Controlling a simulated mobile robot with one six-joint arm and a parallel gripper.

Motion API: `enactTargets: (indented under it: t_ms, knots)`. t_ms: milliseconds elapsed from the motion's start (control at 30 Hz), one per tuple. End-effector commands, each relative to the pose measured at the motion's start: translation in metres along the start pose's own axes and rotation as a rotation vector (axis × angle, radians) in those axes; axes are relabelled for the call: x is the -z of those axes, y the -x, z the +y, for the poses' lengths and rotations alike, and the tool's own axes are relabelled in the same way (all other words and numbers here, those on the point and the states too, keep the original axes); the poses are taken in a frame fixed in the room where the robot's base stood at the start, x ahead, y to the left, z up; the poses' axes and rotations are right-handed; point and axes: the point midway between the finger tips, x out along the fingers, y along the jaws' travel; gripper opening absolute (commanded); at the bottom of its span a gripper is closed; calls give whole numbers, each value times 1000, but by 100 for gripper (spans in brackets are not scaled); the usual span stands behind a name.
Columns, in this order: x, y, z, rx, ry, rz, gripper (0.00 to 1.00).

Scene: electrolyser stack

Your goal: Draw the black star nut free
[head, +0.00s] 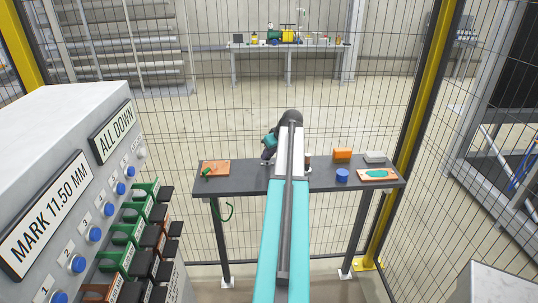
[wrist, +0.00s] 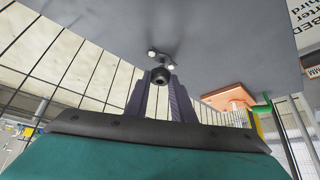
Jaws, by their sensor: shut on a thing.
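The black star nut (wrist: 160,76) shows in the wrist view as a small, dark, round piece with a hollow centre. My gripper (wrist: 160,88) has its two grey fingers on either side of the nut and is shut on it. Just beyond the nut is a small dark fitting (wrist: 160,56) with two bright round ends, against a dark grey surface. I cannot tell whether the nut still touches that fitting. In the head view my arm reaches over the dark table (head: 240,184), and it hides the nut and most of the gripper.
An orange board (head: 217,166) with a green item lies at the table's left. Mesh fence stands behind; a button panel (head: 75,190) is at left.

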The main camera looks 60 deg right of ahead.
Motion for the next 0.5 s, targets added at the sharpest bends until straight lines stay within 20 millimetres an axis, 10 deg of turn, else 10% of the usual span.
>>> enactTargets:
  t_ms: [500]
  knots:
    - [13,20,0,-1,0,1,0]
